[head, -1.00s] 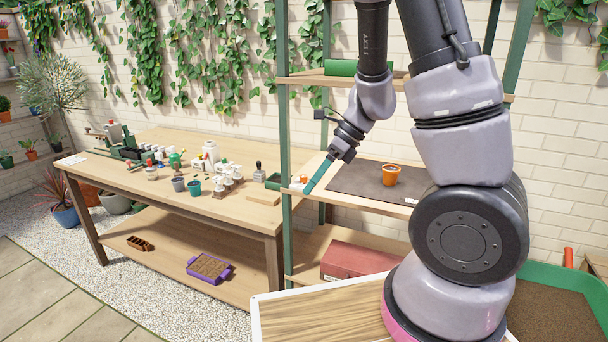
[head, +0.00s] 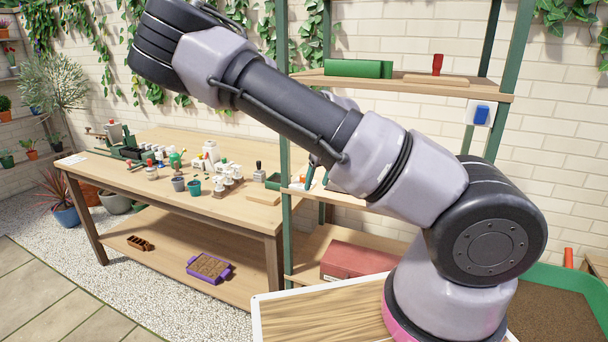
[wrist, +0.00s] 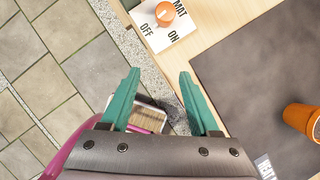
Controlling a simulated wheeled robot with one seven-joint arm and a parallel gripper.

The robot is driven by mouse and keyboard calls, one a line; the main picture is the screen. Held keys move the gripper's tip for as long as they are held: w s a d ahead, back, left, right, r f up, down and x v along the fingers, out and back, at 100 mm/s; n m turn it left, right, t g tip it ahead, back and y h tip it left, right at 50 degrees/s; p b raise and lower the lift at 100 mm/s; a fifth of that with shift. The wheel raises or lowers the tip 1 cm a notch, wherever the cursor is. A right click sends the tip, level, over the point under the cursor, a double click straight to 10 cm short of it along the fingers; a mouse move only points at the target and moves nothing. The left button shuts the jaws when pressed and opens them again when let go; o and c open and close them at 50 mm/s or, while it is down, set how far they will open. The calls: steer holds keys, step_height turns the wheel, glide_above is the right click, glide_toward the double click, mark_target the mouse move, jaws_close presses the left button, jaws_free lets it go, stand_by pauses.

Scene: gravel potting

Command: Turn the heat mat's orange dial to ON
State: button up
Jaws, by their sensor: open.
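The orange dial (wrist: 165,13) shows at the top of the wrist view. It sits on a white plate (wrist: 181,32) lettered OFF, ON and MAT, at the edge of the wooden shelf. A pale mark shows on the dial, but I cannot tell for sure which word it points at. The dark grey heat mat (wrist: 250,85) lies to the right of the plate. My gripper (wrist: 160,74) is open and empty, its teal fingers spread apart, with the dial beyond the fingertips. In the head view my arm hides most of the gripper (head: 310,173) and the mat.
An orange pot (wrist: 302,118) stands on the mat at the right. The potting bench (head: 150,170) with several pots and bottles is left of the shelf unit. A green shelf post (head: 287,120) stands close to my gripper. A red box (head: 352,262) sits on the lower shelf.

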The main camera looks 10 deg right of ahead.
mark_target(303, 176)
steer(key=w, duration=0.2)
steer(key=w+a, duration=0.1)
steer(key=w, duration=0.2)
steer(key=w+a, duration=0.1)
steer(key=w, duration=0.1)
steer(key=shift+w+a, duration=0.15)
steer(key=shift+w, duration=0.25)
steer(key=shift+f, duration=0.55)
jaws_close()
